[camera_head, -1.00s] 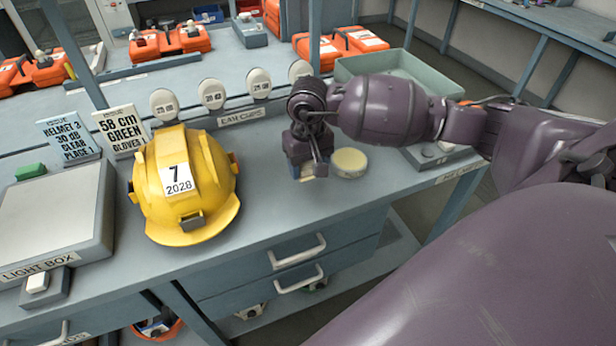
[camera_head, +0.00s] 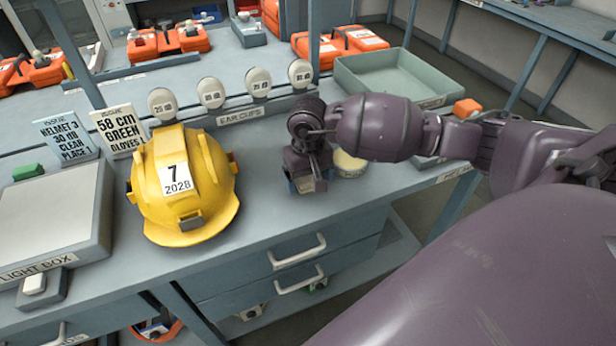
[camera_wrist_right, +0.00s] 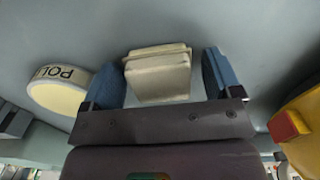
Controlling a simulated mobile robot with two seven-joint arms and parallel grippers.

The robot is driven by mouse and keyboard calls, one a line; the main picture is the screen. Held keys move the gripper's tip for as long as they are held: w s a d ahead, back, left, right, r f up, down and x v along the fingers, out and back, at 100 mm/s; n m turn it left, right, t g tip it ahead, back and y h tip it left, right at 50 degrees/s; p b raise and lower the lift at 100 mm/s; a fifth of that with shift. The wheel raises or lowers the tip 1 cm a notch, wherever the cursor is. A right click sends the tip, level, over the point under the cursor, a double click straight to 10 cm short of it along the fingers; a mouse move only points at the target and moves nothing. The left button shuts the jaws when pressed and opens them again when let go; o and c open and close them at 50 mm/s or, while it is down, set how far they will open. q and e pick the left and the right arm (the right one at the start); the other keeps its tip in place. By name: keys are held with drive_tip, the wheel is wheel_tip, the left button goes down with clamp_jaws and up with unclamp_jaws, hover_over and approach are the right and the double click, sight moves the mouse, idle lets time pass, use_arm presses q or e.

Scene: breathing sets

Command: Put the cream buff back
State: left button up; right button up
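The cream buff (camera_wrist_right: 158,75) is a pale block on the bench top in the right wrist view. It lies between the two blue fingers of my right gripper (camera_wrist_right: 165,82), which are apart, with a gap showing on the right side of the block. In the head view my right gripper (camera_head: 306,184) points down at the bench, right of the yellow helmet, and mostly hides the buff. A round cream tin (camera_head: 350,164) stands just right of the gripper; its dark lettering begins "POL" in the wrist view (camera_wrist_right: 58,95). My left gripper is not in view.
The yellow helmet (camera_head: 182,190) stands left of the gripper. Ear cups (camera_head: 259,82) stand in a labelled rack (camera_head: 240,116) behind. A grey-green tray (camera_head: 365,85) is at the back right, the light box (camera_head: 50,205) at the left. Bench front between helmet and gripper is clear.

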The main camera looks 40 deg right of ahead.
wheel_tip(320, 180, up, 12)
drive_tip(key=shift+r+p, duration=0.2)
drive_tip(key=shift+p, duration=0.1)
idle(0.4)
idle(0.4)
